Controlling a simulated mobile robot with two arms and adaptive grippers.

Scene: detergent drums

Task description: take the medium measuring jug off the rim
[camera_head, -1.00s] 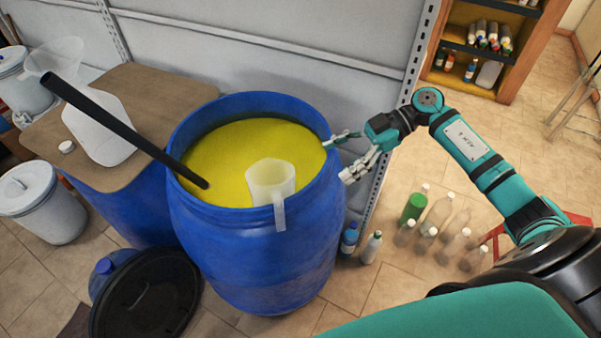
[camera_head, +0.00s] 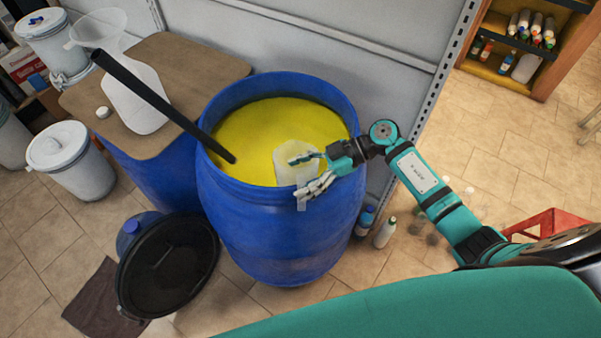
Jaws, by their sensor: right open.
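The medium measuring jug (camera_head: 290,156) is a pale translucent jug hanging inside the near right rim of the open blue drum (camera_head: 262,232). Its handle hangs over the outside of the rim and is partly hidden by my fingers. The drum holds yellow liquid (camera_head: 245,135). My right gripper (camera_head: 304,175) is open at the jug, with one finger in front of the jug's body and the other by the handle at the rim. I cannot tell whether the fingers touch it. My left gripper is not in view.
A black pole (camera_head: 150,95) leans into the drum from the left. A board (camera_head: 185,65) with a white container (camera_head: 135,100) covers another blue drum. A black lid (camera_head: 168,265) leans at the front left. Bottles (camera_head: 385,232) stand on the floor at right.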

